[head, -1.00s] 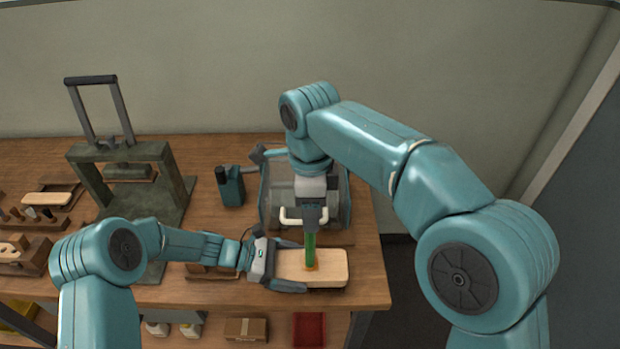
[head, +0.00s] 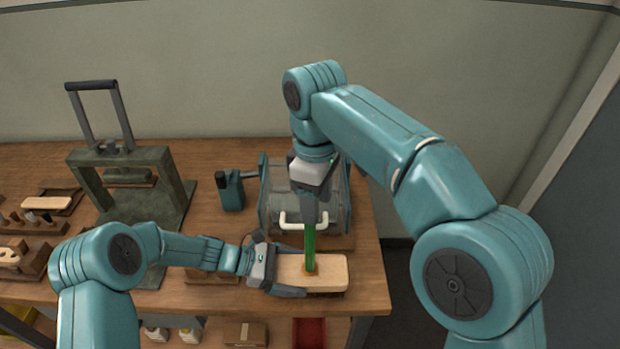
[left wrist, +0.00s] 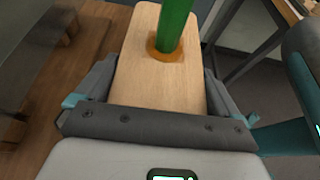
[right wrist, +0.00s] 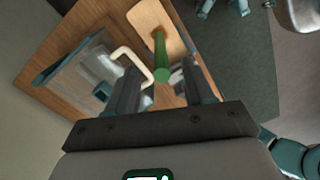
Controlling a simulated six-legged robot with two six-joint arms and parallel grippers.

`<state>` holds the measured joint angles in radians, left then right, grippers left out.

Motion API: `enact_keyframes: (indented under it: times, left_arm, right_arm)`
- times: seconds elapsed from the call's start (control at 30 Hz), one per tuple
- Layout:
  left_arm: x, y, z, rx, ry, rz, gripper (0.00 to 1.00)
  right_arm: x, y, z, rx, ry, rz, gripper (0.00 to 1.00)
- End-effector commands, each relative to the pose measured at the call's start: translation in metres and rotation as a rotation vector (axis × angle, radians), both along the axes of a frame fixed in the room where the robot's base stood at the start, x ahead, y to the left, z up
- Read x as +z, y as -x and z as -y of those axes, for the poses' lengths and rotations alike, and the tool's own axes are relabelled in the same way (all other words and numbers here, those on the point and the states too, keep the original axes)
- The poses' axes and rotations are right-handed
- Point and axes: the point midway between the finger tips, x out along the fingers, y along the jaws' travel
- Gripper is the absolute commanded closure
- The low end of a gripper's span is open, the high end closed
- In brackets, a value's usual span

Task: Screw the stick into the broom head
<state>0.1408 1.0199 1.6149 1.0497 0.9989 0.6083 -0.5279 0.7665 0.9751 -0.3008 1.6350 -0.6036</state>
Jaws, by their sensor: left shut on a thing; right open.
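The broom head (head: 330,272) is a pale wooden block near the table's front right edge. My left gripper (head: 290,270) is shut on it, with fingers along its two long sides, as the left wrist view shows (left wrist: 155,85). The green stick (head: 310,247) stands upright in the orange-rimmed hole of the broom head; how deep it sits is hidden. My right gripper (head: 309,215) is open above the stick. In the right wrist view the stick's top end (right wrist: 160,92) lies between the spread fingers, apart from both.
A clear-sided box with a white handle (head: 290,219) stands just behind the broom head. A dark green press frame (head: 92,190), a teal bottle-like object (head: 231,190) and wooden trays (head: 35,222) are farther left. The table's right edge is close.

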Motion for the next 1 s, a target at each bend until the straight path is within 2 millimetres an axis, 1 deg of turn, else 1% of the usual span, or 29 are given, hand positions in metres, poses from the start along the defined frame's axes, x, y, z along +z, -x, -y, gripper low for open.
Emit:
enact_keyframes:
  times: [0.03,0.1,0.3,0.4,0.5,0.6,0.7,1.0]
  left_arm:
    - [0.001,0.0,0.0,0.0,0.001,0.001,0.89]
    - [0.001,0.0,0.0,0.0,0.001,0.001,0.89]
    - [0.001,0.0,0.0,0.0,0.001,0.001,0.89]
    - [0.001,0.0,0.0,0.0,0.001,0.001,0.89]
    - [0.001,0.0,0.0,0.0,0.001,0.001,0.89]
    - [0.001,0.0,0.0,0.0,0.001,0.001,0.89]
    - [0.001,0.0,0.0,0.0,0.001,0.001,0.89]
    - [0.001,0.0,0.0,0.0,0.001,0.001,0.89]
  right_arm:
    - [0.003,0.0,0.0,0.125,-0.006,-0.004,0.47]
    - [0.007,0.0,0.0,0.317,-0.016,-0.007,0.47]
    - [0.018,-0.001,-0.001,0.848,-0.041,-0.016,0.47]
    - [0.024,-0.001,-0.001,1.067,-0.05,-0.018,0.47]
    - [0.03,-0.002,-0.002,1.234,-0.057,-0.015,0.47]
    - [0.037,-0.003,-0.004,1.337,-0.059,-0.003,0.47]
    - [0.043,-0.006,-0.01,1.334,-0.055,0.025,0.47]
    - [0.042,-0.004,-0.012,1.336,-0.054,0.021,0.47]
